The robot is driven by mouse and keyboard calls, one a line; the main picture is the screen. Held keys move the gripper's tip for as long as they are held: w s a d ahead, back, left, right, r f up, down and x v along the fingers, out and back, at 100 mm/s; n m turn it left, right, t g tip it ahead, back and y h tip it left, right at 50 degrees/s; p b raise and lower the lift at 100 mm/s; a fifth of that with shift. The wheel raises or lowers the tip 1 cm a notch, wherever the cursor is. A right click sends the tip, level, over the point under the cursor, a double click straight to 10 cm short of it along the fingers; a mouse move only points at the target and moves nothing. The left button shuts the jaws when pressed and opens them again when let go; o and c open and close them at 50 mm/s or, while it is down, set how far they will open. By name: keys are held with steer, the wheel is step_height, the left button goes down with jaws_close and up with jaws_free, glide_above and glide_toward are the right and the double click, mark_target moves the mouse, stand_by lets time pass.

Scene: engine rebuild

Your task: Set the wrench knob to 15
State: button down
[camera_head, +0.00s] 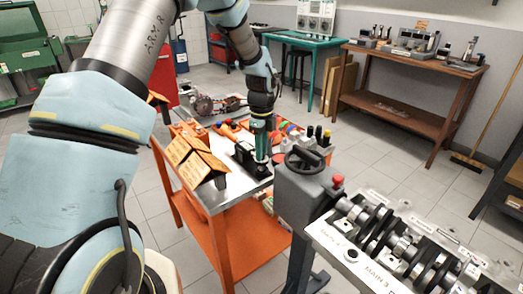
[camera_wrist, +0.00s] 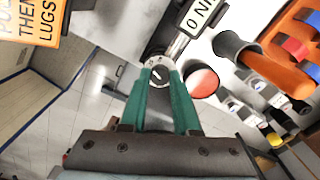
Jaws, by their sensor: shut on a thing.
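The wrench knob (camera_wrist: 160,75) is a small grey dial with a white pointer line, at the end of a metal wrench shaft in the wrist view. My gripper (camera_wrist: 161,84) has its teal fingers shut on the knob, one on each side. The dial's numbers are too small to read. In the head view my gripper (camera_head: 262,158) points down over the orange cart's top, beside a black block (camera_head: 243,155). The knob cannot be made out there.
Orange signs (camera_head: 195,160) stand on the left of the orange cart (camera_head: 230,237). An orange-handled tool (camera_wrist: 262,62) and small coloured-top items lie right of the knob. A grey stand with a black handwheel (camera_head: 307,158) and a crankshaft bench (camera_head: 350,255) stand at the right.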

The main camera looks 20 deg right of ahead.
steer(key=shift+n, duration=0.4)
steer(key=n+b, duration=0.1)
steer(key=n, duration=0.1)
steer(key=shift+n, duration=0.4)
steer(key=n+b, duration=0.1)
steer(key=n, duration=0.3)
steer(key=shift+n, duration=0.3)
steer(key=n, duration=0.3)
steer(key=shift+b, duration=0.35)
steer(key=shift+n, duration=2.1)
steer(key=shift+b, duration=0.3)
steer(key=c, duration=0.6)
jaws_free()
steer(key=shift+c, duration=0.2)
steer(key=shift+r, duration=0.1)
